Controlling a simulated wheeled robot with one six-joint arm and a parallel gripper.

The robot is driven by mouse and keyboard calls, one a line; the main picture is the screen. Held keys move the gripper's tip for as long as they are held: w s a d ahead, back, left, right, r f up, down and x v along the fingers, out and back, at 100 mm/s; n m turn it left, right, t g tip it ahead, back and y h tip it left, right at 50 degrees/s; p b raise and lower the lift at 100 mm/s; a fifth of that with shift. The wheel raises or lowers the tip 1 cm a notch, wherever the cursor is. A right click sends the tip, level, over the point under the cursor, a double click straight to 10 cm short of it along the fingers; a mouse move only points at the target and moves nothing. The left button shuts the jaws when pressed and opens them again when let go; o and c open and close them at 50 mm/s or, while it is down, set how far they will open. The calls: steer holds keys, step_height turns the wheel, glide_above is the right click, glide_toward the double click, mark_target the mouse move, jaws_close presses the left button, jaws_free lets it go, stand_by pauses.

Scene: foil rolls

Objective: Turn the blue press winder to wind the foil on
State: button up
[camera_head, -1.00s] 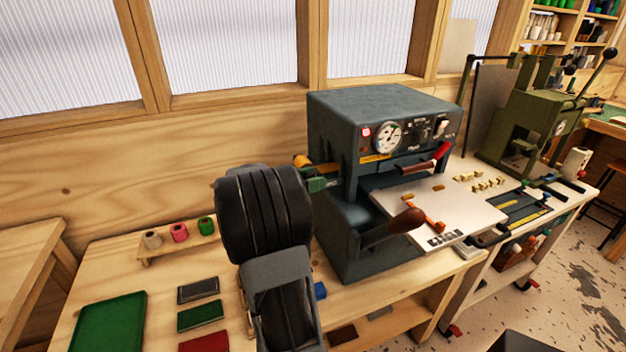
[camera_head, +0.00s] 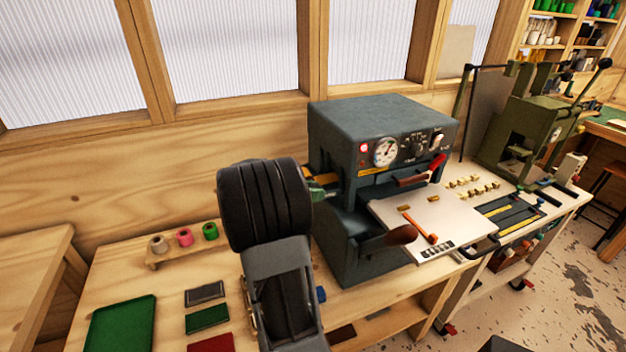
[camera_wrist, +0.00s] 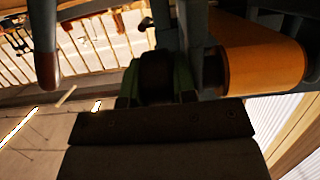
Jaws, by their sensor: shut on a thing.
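The blue-grey press (camera_head: 375,118) stands on the bench, with a gauge and switches on its front. My gripper (camera_head: 318,192) is at its left side, its green fingers partly hidden by my dark wrist. In the wrist view, my gripper (camera_wrist: 156,88) is shut on the dark round winder knob (camera_wrist: 155,70), one green finger on each side. The orange-gold foil roll (camera_wrist: 262,68) sits beside it, to the right. Only a small part of the foil (camera_head: 322,174) shows in the head view, behind my wrist. Whether the knob has turned cannot be told.
A brown lever handle (camera_head: 401,235) sticks out at the press front; it also shows in the wrist view (camera_wrist: 45,55). Small coloured foil rolls (camera_head: 184,237) stand on a wooden rack at left. A green tray (camera_head: 120,322) lies in front. A green press (camera_head: 520,130) stands farther right.

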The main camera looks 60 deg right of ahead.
steer(key=r+t+y+p, duration=0.1)
steer(key=p, duration=0.3)
steer(key=shift+t+y+p, duration=0.3)
steer(key=shift+y+p, duration=0.1)
steer(key=f+t+y+p, duration=0.1)
steer(key=p, duration=0.1)
steer(key=shift+d+y+p, duration=0.1)
steer(key=shift+y+p, duration=0.2)
steer(key=o, duration=0.9)
steer(key=shift+f, duration=0.1)
steer(key=b+v, duration=0.1)
steer(key=v, duration=1.3)
steer(key=shift+s+d, duration=0.15)
